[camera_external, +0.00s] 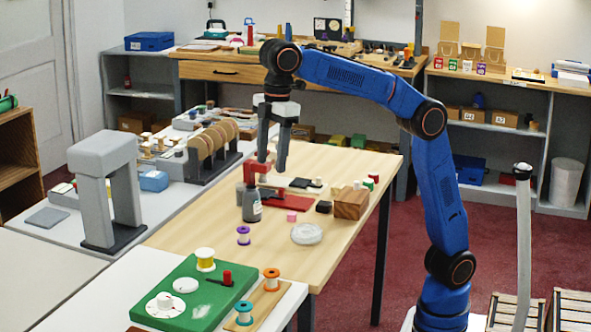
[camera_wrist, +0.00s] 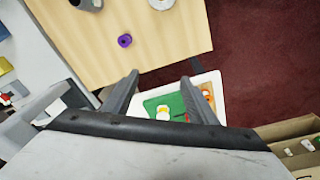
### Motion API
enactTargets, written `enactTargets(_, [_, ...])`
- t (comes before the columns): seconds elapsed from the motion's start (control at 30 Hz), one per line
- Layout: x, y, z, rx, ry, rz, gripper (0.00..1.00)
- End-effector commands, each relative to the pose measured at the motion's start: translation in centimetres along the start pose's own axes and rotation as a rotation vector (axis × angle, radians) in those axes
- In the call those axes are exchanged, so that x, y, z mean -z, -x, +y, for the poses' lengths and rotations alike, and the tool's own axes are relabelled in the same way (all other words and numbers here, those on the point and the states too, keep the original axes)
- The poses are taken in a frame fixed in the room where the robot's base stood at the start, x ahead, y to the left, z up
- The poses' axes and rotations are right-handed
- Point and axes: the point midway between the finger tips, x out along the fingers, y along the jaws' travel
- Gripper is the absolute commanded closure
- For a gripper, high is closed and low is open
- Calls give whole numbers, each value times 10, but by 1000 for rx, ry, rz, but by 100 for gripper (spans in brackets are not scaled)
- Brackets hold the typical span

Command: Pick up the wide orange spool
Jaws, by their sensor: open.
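The orange spool (camera_external: 271,280) stands upright on a narrow wooden board at the front of the white counter, with white thread between orange flanges. In the wrist view the orange spool (camera_wrist: 207,93) shows small, just beyond the right finger. My gripper (camera_external: 272,165) is open and empty, pointing down high over the wooden table, well behind the spool. Its two fingers (camera_wrist: 159,78) show apart in the wrist view.
A teal spool (camera_external: 244,313) stands on the same board (camera_external: 258,303). A purple spool (camera_external: 243,236) and a clear dish (camera_external: 306,234) stand on the wooden table. A grey arch (camera_external: 104,190) stands to the left.

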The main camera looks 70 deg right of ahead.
Motion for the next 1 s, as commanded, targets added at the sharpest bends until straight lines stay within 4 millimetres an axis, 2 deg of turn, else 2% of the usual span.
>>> enactTargets(0.03, [21, -10, -18, 6, 40, -11, 47])
enactTargets(0.1, [44, -21, -41, 13, 89, -25, 47])
enactTargets(0.2, [71, -36, -73, 21, 154, -43, 47])
enactTargets(0.3, [89, -46, -98, 26, 200, -53, 47])
enactTargets(0.6, [120, -71, -149, 36, 291, -79, 47])
enactTargets(0.8, [131, -81, -172, 39, 327, -89, 47])
enactTargets(1.0, [137, -90, -185, 41, 349, -96, 47])
